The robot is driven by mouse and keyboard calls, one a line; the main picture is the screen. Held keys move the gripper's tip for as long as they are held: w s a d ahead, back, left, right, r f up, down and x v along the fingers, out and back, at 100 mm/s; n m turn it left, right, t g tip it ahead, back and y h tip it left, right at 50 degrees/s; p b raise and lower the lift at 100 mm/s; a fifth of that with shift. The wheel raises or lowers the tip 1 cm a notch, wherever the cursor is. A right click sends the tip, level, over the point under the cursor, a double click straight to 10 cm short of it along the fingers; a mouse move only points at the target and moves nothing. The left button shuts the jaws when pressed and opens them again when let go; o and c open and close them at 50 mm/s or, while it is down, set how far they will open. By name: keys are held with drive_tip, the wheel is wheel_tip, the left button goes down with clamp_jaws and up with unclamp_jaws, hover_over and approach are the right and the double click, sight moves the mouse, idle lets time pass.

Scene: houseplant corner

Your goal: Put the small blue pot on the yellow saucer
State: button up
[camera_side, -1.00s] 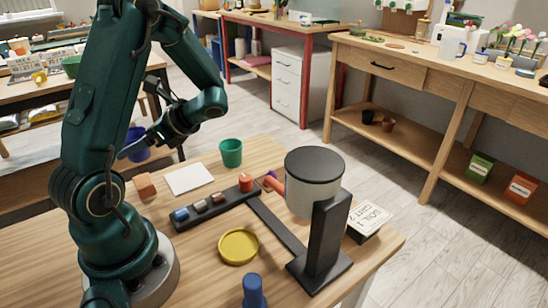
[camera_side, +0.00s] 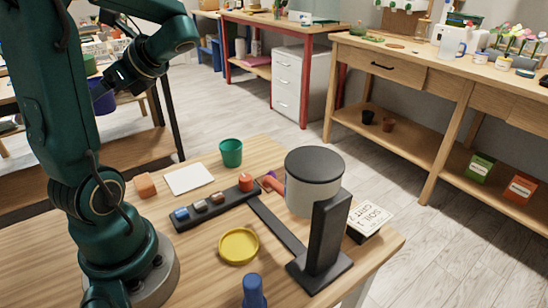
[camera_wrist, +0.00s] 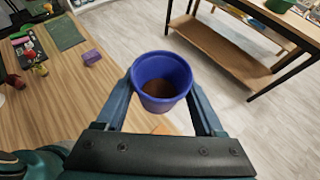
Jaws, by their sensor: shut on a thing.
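The small blue pot (camera_wrist: 160,75) has brown soil inside. My gripper (camera_wrist: 162,86) is shut on it, one finger on each side of the pot, and holds it upright. In the side view the pot (camera_side: 102,95) is at the upper left, partly behind my gripper (camera_side: 113,86), in the air. The round yellow saucer (camera_side: 239,246) lies on the table in front of the black stand, to the right of my arm's base. Its top is bare. The saucer does not show in the wrist view.
A dark rack (camera_side: 185,224) with several small items lies behind the saucer. A black stand (camera_side: 325,238) with a grey canister rises to its right. A blue bottle (camera_side: 254,291) is at the front edge. A green cup (camera_side: 231,152) and white card (camera_side: 188,178) are farther back.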

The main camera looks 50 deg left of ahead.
drive_tip(key=shift+r, duration=0.85)
drive_tip(key=d+f+n+g+h, duration=0.4)
drive_tip(key=d+f+n+h, duration=0.25)
drive_tip(key=d, duration=0.25)
wheel_tip(320, 180, up, 6)
drive_tip(key=f+n+t+h, duration=0.1)
drive_tip(key=n+t+h, duration=1.25)
drive_tip(key=n, duration=0.65)
hover_over(239, 246)
drive_tip(key=g+h, duration=0.1)
wheel_tip(239, 246, down, 21)
drive_tip(key=shift+r, duration=0.1)
drive_tip(key=o, duration=1.5)
